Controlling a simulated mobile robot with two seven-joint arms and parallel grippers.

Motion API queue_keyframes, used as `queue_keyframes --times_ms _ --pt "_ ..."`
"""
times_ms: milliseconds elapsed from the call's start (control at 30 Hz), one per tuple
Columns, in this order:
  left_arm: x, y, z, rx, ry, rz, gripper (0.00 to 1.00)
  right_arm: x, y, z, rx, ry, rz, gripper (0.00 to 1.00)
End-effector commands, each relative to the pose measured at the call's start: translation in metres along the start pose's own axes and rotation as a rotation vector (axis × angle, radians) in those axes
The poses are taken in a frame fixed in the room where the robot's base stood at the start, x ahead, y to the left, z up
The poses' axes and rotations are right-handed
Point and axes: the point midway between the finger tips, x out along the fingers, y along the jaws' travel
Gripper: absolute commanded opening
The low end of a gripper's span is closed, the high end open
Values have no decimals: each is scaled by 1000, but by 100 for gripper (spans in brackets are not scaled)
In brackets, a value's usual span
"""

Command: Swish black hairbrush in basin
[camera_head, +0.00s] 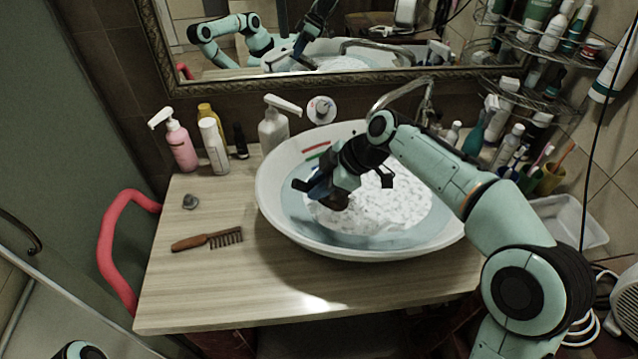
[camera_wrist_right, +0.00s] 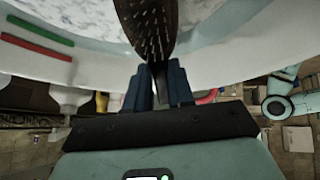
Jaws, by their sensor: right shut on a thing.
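The white oval basin (camera_head: 350,250) stands on the wooden counter and holds water, with a pale speckled patch inside it. My right gripper (camera_head: 320,187) reaches over the left part of the basin. In the right wrist view, its blue fingers (camera_wrist_right: 160,82) are shut on the handle of the black hairbrush (camera_wrist_right: 153,28). The brush's pins show, and its head extends out past the top of that view. In the head view the brush (camera_head: 335,201) is a small dark shape below the fingers, partly hidden. I cannot tell whether it touches the water. My left gripper is not in view.
A pink pump bottle (camera_head: 181,146) and other bottles stand behind. The faucet (camera_head: 405,90) is at the basin's back. The front-left counter is clear.

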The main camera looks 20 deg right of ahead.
Motion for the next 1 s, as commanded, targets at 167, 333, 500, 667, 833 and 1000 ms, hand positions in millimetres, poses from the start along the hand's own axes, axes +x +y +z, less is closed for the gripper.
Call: queue_keyframes --times_ms 167,333,500,667,833,1000 --pt "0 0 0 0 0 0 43 0 0 0 0 0 0 0" --pt "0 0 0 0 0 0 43 -1 0 1 0 0 1 0" --pt "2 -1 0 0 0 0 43 -3 1 5 1 0 2 0" --pt "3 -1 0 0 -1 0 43 -6 1 10 2 0 1 0" --pt "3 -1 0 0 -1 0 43 -7 1 10 1 0 0 0" --pt "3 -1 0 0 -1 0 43 -7 1 9 0 0 0 0"
